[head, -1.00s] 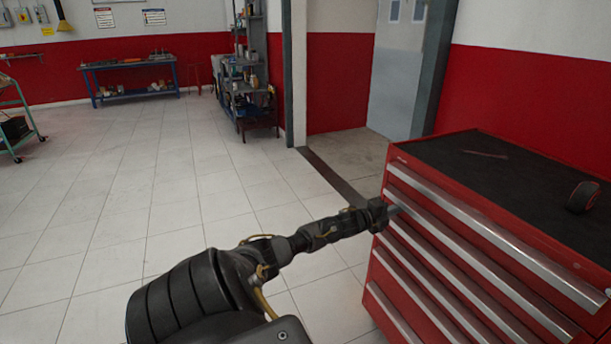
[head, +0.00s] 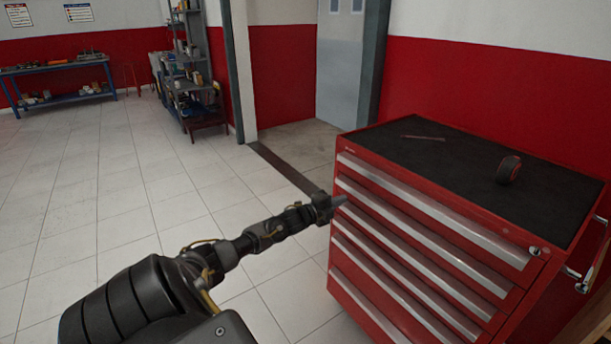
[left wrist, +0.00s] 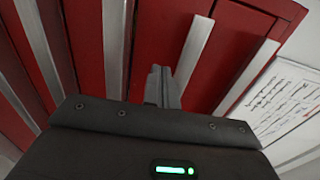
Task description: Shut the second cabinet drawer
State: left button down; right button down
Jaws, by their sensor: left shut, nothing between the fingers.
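The red tool cabinet (head: 455,165) stands at the right of the head view, with several drawers that have long silver handle strips. The second drawer (head: 423,236) from the top looks flush or nearly flush with its neighbours; I cannot tell whether a small gap remains. My left gripper (head: 339,200) is shut and empty, its tips at the left end of the second drawer's front. Whether they touch it is unclear. In the left wrist view the shut fingers (left wrist: 162,86) point at the red drawer fronts, between two silver strips. My right gripper is out of view.
A dark round part (head: 509,170) and a thin tool (head: 423,138) lie on the cabinet's black top. A side handle (head: 583,285) juts out at the right. Shelves (head: 187,75) and a blue workbench (head: 62,85) stand far back. The tiled floor at left is clear.

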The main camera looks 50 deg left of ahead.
pick_arm(q)
jog(key=s, duration=1)
jog(key=shift+a, duration=0.4)
jog(key=shift+f, duration=0.1)
